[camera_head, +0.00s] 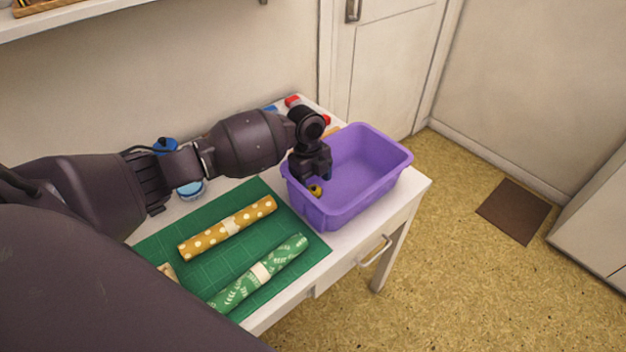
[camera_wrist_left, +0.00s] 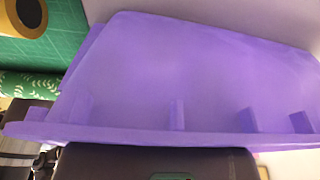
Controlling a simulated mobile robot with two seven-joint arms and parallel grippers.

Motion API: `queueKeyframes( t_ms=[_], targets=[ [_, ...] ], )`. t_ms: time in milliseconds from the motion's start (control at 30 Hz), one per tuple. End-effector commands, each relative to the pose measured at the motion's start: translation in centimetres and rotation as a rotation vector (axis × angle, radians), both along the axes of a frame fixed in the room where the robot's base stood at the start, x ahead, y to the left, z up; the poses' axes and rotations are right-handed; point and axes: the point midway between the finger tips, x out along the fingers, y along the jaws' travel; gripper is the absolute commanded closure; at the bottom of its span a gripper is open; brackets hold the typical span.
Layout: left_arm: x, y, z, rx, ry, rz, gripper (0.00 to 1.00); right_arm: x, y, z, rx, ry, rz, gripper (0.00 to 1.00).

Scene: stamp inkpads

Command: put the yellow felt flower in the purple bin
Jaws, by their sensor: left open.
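The purple bin (camera_head: 373,186) stands on the right end of the white table. My left gripper (camera_head: 318,178) is over the left part of the bin, pointing down, with its jaws open. A small yellow thing, likely the yellow felt flower (camera_head: 315,190), shows just below the fingertips, within the bin's outline. I cannot tell whether it touches a finger or the bin. In the left wrist view the purple bin (camera_wrist_left: 190,75) fills most of the picture, and no flower shows there. My right gripper is not in view.
A green mat (camera_head: 190,262) left of the bin carries a yellow dotted roll (camera_head: 228,228) and a green patterned roll (camera_head: 262,272). Blue and red items (camera_head: 292,101) lie along the table's back edge. The bin's right part looks empty.

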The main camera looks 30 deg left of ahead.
Motion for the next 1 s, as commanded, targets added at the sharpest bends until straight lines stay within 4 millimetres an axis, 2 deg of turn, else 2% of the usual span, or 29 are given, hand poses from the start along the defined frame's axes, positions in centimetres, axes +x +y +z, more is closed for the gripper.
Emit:
queueKeyframes(
  t_ms=[167, 600, 800, 1000],
  targets=[
    [0.2, 0.2, 2.5, 0.002, -0.007, 0.0, 0.28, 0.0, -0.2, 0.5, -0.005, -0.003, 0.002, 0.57],
    [0.4, 1.4, 10.6, 0.001, -0.005, 0.0, 0.28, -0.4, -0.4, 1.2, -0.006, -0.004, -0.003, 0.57],
    [0.5, 1.6, 12.4, -0.001, -0.002, -0.001, 0.28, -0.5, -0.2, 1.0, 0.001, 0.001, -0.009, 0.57],
    [0.5, 1.7, 12.9, 0.0, -0.001, -0.001, 0.28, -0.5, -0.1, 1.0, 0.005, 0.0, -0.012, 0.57]
  ],
)
